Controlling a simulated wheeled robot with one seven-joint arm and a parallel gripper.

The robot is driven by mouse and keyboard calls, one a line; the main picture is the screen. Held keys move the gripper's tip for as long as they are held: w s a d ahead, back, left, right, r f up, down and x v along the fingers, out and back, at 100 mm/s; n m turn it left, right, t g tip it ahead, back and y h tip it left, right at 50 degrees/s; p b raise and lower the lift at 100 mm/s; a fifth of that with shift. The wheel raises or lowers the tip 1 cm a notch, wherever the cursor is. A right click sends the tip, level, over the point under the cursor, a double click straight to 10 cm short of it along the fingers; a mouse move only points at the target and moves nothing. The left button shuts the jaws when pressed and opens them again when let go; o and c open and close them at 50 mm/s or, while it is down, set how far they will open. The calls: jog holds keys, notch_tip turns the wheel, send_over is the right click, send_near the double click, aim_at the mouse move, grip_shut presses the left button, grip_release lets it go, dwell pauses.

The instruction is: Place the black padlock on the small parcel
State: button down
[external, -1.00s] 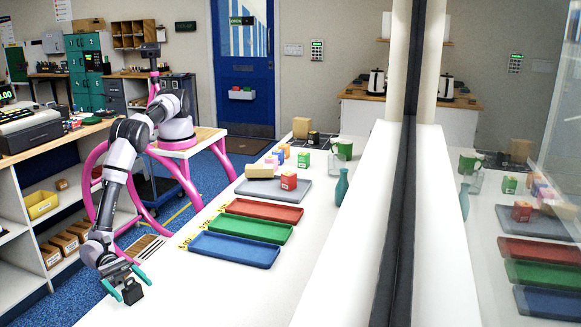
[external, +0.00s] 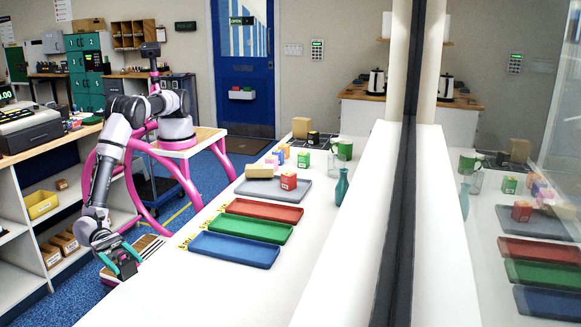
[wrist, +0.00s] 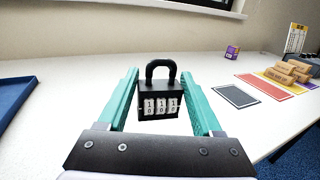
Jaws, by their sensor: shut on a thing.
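The black padlock (wrist: 159,103), with a closed shackle and white number dials, is held upright between the teal fingers of my gripper (wrist: 163,98) in the wrist view. In the external view my gripper (external: 120,262) is at the near left edge of the white counter, and the padlock (external: 128,270) shows as a small dark shape at its fingers. A tan box (external: 260,171) lies on the grey tray, and a larger tan box (external: 302,127) stands at the back. Several brown parcels (wrist: 290,72) are stacked at right in the wrist view. I cannot tell which is the small parcel.
Blue (external: 234,249), green (external: 250,229) and red (external: 263,210) trays line the counter, with the grey tray (external: 304,187) beyond. A teal vase (external: 341,187) stands near the window.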

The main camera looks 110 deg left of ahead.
jog(key=shift+r, duration=0.95)
jog(key=w+a+f+n+y, duration=0.1)
jog(key=w+a+n+y, duration=0.15)
jog(key=w+a, duration=0.4)
jog(key=w+a+f+n+t+y, duration=0.1)
jog(key=w+a+y, duration=0.2)
jog(key=a, duration=0.6)
jog(key=w+a+f+n+y, duration=0.1)
jog(key=w+a+y, duration=0.1)
jog(key=w+a, duration=0.4)
jog(key=w+a+n+g+y, duration=0.25)
jog(key=a+n+y, duration=0.4)
jog(key=a, duration=1.75)
jog(key=s+a+r+n+g+y, duration=0.2)
jog(key=a+y, duration=0.2)
jog(key=a, duration=0.7)
jog(key=s+a+r+n+g+y, duration=0.2)
jog(key=a+y, duration=0.1)
jog(key=a, duration=0.8)
jog(key=s+a+r+n+g+y, duration=0.2)
jog(key=s+a+r+g, duration=0.15)
jog(key=s+a, duration=0.35)
jog(key=s+a+r+n+g+y, duration=0.1)
jog(key=s+a+r+n+g, duration=0.2)
jog(key=a, duration=0.6)
send_over(260, 166)
jog(key=shift+g, duration=0.4)
notch_tip(260, 166, down, 6)
jog(key=shift+s+r, duration=0.1)
jog(key=shift+f, duration=2.4)
